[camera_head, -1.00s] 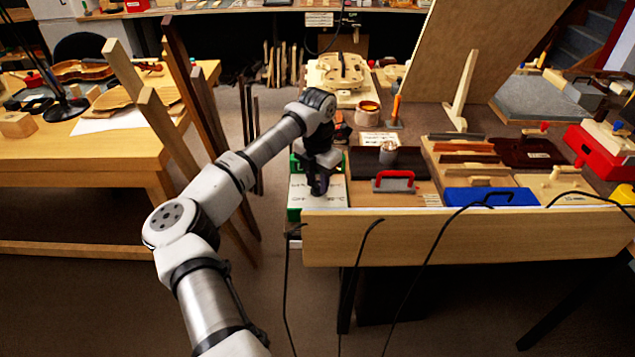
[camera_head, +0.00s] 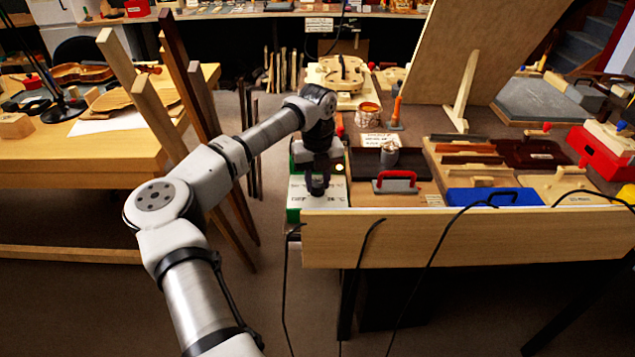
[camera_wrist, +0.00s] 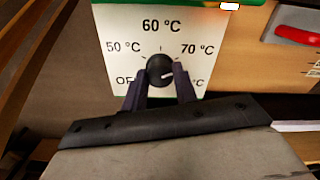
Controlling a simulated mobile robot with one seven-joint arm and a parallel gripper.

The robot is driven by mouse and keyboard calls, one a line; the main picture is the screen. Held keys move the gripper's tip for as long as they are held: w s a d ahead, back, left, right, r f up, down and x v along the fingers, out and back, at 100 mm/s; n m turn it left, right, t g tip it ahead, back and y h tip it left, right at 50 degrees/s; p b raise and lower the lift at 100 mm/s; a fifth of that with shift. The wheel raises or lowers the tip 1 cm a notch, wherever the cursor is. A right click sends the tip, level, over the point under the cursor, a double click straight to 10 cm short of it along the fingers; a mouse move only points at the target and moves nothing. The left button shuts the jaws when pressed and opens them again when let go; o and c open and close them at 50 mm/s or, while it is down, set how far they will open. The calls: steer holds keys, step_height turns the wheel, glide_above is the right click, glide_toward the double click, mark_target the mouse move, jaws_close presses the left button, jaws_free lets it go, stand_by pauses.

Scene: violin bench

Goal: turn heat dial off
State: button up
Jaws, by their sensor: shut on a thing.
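The heat dial (camera_wrist: 160,68) is a round black knob on a white panel (camera_wrist: 120,30) marked OFF, 50 °C, 60 °C, 70 °C and another °C label partly hidden by a finger. My gripper (camera_wrist: 160,80) is shut on the knob, one finger on each side. The knob's white mark points to the right, below 70 °C and away from OFF at lower left. In the head view the white panel (camera_head: 333,199) tops a green box at the bench's left front corner, with my gripper (camera_head: 318,190) pointing down at it.
A lit lamp (camera_wrist: 229,5) sits on the green edge above the panel. A red-handled tool (camera_head: 396,182) and a metal pot (camera_head: 389,153) stand to the right. A blue case (camera_head: 490,196) lies farther right.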

steer(key=n+b, duration=0.2)
steer(key=n, duration=0.5)
steer(key=n+b, duration=0.1)
steer(key=n, duration=0.3)
steer(key=n+b, duration=0.1)
steer(key=n, duration=0.2)
steer(key=shift+n+b, duration=0.3)
steer(key=n+b, duration=0.2)
steer(key=n, duration=0.4)
steer(key=shift+b, duration=0.3)
steer(key=shift+n+b, duration=0.8)
steer(key=shift+n, duration=0.4)
steer(key=shift+n+b, duration=0.65)
steer(key=shift+n, duration=0.15)
steer(key=shift+r, duration=0.1)
steer(key=o, duration=1)
steer(key=shift+c, duration=0.2)
